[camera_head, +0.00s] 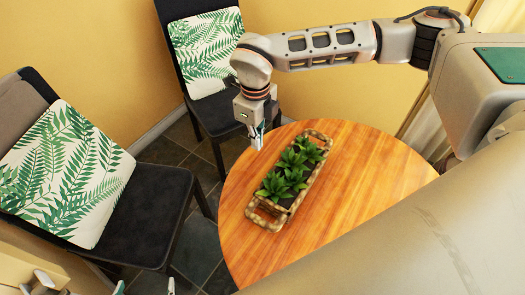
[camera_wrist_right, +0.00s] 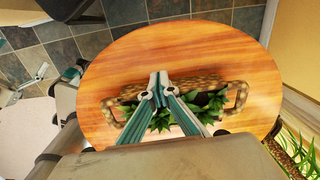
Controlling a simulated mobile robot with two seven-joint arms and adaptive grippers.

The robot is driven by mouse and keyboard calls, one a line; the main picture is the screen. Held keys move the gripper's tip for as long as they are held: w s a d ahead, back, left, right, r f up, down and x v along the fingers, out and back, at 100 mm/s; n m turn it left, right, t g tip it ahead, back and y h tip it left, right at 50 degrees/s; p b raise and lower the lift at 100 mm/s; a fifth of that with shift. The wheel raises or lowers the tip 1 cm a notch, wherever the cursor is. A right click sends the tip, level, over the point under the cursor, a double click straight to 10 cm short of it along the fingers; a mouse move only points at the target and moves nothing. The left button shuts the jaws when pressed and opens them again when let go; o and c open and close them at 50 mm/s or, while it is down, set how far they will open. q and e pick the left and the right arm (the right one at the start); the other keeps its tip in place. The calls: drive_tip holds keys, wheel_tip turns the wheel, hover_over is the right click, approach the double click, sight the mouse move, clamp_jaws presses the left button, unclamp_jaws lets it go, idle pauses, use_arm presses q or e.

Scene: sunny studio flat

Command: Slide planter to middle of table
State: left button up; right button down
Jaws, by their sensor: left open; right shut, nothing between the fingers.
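The planter (camera_head: 309,184) is a long woven basket with handles at its ends and several green leafy plants. It stands upright on the round wooden table (camera_head: 375,170), nearer the table's left side in the head view. My right gripper (camera_head: 257,143) points down beside the planter's left long side, near the table edge. Its fingers are together and empty. In the right wrist view the fingertips (camera_wrist_right: 160,90) overlap the middle of the planter's long rim (camera_wrist_right: 200,83); I cannot tell whether they touch. My left gripper (camera_head: 145,288) is open at the bottom edge of the head view, away from the table.
A dark chair with a leaf-print cushion (camera_head: 68,172) stands left of the table. A second chair with a similar cushion (camera_head: 205,50) stands behind it. The right side of the tabletop is bare. A grassy plant (camera_wrist_right: 300,150) shows at the wrist view's lower right.

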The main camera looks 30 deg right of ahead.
drive_tip(key=f, duration=0.6)
drive_tip(key=f+b, duration=0.1)
drive_tip(key=f, duration=0.2)
drive_tip(key=shift+s+a+f, duration=0.15)
drive_tip(key=shift+s+f, duration=0.1)
drive_tip(key=shift+s+d, duration=0.95)
drive_tip(key=shift+s, duration=0.2)
drive_tip(key=shift+s+d, duration=0.15)
drive_tip(key=shift+s, duration=0.25)
use_arm(q)
drive_tip(key=shift+s+a+f, duration=0.1)
drive_tip(key=shift+f, duration=0.2)
drive_tip(key=shift+s, duration=0.1)
use_arm(e)
drive_tip(key=shift+d, duration=0.1)
